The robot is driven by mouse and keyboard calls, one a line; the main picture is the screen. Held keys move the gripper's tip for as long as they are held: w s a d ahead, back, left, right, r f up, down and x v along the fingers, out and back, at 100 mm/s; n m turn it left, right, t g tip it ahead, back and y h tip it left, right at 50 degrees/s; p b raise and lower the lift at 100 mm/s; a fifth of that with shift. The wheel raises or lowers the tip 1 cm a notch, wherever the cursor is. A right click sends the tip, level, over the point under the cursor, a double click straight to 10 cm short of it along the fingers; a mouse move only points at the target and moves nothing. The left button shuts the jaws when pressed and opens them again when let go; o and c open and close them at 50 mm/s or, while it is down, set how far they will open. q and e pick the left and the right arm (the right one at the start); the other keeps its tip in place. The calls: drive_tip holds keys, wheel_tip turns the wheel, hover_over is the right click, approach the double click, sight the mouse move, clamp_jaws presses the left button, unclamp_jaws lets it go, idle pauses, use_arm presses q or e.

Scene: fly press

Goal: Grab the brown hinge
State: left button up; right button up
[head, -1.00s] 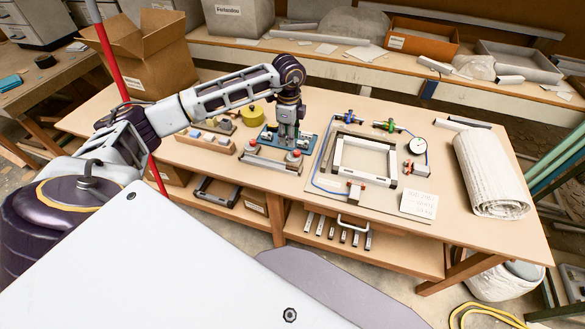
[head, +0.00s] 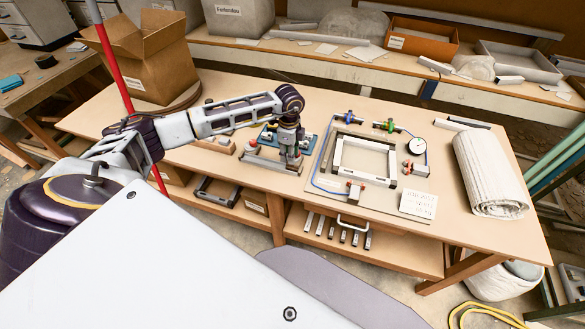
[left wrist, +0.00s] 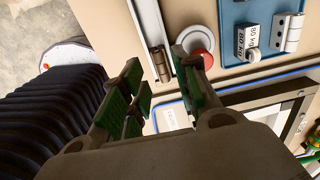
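My left gripper (head: 292,163) points down over a two-hand control bar in front of the tray. In the left wrist view its green-padded fingers (left wrist: 160,88) are apart, with nothing held between them. My right gripper is in neither view.
The metal bar (head: 262,164) lies under my left gripper, with a red button (left wrist: 201,62) close by the fingers. A rolled white cloth (head: 490,175) lies at the right end.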

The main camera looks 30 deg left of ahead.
sight(293, 168)
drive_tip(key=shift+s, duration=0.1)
use_arm(q)
drive_tip(key=shift+f, duration=0.6)
wheel_tip(293, 168, down, 3)
drive_tip(key=shift+r+p, duration=0.15)
drive_tip(key=shift+p, duration=0.2)
drive_tip(key=shift+f, duration=0.6)
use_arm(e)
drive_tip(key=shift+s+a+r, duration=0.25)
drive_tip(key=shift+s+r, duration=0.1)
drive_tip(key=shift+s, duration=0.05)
use_arm(q)
drive_tip(key=shift+c, duration=0.2)
clamp_jaws()
